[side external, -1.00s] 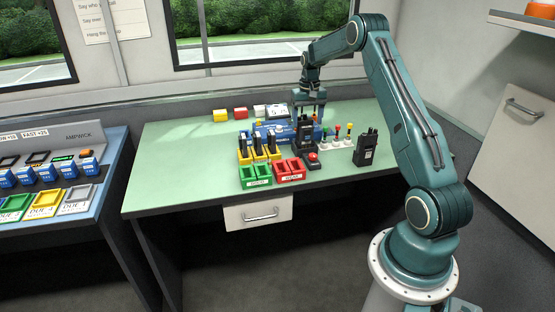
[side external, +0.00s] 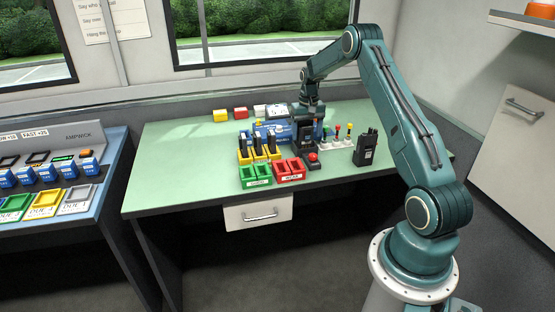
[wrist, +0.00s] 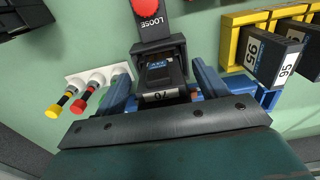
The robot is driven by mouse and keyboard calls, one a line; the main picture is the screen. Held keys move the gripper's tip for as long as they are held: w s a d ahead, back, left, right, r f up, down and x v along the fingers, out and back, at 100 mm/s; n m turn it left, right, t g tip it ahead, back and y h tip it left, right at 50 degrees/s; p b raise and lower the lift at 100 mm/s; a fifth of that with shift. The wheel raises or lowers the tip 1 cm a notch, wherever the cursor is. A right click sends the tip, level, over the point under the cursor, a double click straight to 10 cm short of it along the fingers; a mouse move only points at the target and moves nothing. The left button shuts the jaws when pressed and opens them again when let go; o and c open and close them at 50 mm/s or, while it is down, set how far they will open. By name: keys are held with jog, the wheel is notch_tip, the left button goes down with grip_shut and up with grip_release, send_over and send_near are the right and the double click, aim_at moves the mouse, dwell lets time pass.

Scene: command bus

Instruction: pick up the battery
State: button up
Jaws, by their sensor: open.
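A dark battery (wrist: 157,96) with a white label reading 70 stands in a black holder (wrist: 177,47) in the wrist view. A red button on a plate marked LOOSE (wrist: 151,28) is in front of the holder. My gripper (wrist: 164,82) is open, its blue fingers on the left and right of the battery. I cannot tell whether they touch it. In the side view my gripper (side external: 307,118) is low over the black holder (side external: 305,142), and the battery is mostly hidden there.
A yellow rack (side external: 246,158) of batteries stands close on the left, with green bins (side external: 255,181) and red bins (side external: 290,177) in front. A white strip with colored knobs (side external: 336,142) and a black radio (side external: 365,150) are on the right. The table's left part is clear.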

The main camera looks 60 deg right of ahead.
jog(key=shift+c, duration=0.4)
jog(key=c, duration=1)
jog(key=shift+c, duration=0.2)
jog(key=shift+r, duration=0.15)
notch_tip(320, 180, up, 20)
